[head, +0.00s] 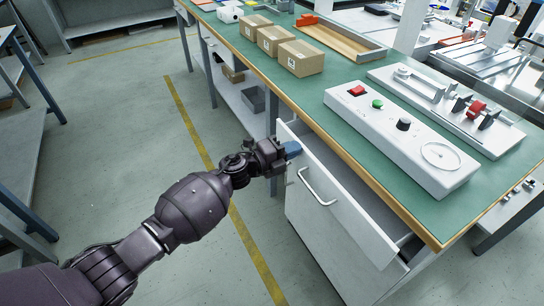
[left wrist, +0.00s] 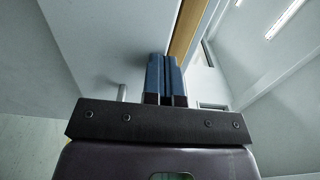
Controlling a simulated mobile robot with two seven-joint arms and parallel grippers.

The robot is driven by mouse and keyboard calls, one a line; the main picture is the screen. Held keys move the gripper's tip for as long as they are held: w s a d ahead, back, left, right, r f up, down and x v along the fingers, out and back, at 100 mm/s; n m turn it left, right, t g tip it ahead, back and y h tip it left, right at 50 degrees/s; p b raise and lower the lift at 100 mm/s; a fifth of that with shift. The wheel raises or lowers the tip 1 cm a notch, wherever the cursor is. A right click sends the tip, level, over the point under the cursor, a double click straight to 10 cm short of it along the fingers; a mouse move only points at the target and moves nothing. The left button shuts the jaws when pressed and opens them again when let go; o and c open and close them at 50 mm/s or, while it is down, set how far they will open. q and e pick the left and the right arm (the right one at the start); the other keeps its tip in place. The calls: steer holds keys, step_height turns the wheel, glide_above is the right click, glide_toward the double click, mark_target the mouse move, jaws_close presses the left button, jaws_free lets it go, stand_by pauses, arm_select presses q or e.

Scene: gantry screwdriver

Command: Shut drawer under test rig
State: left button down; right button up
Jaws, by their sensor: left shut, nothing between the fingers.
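The white drawer (head: 345,212) under the green-topped bench stands pulled out, its inside partly showing behind the front panel. Its bar handle (head: 318,188) is on the front face. The test rig, a white box with red and green buttons, a black knob and a dial (head: 402,136), sits on the bench above. My left gripper (head: 292,149) is shut and empty, with its blue fingertips at the drawer front's upper left corner. I cannot tell whether they touch it. In the left wrist view the shut blue fingers (left wrist: 166,76) point at a pale panel. My right gripper is out of view.
The green bench top (head: 340,83) has a wooden edge above the drawer. Cardboard boxes (head: 300,58) and a wooden tray (head: 335,38) stand farther back. A lower shelf (head: 240,104) holds bins. The floor left of the drawer is clear, with a yellow line.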

arm_select(q)
steer(key=shift+x, duration=1.2)
steer(key=shift+w+d, duration=0.1)
steer(key=shift+w, duration=0.05)
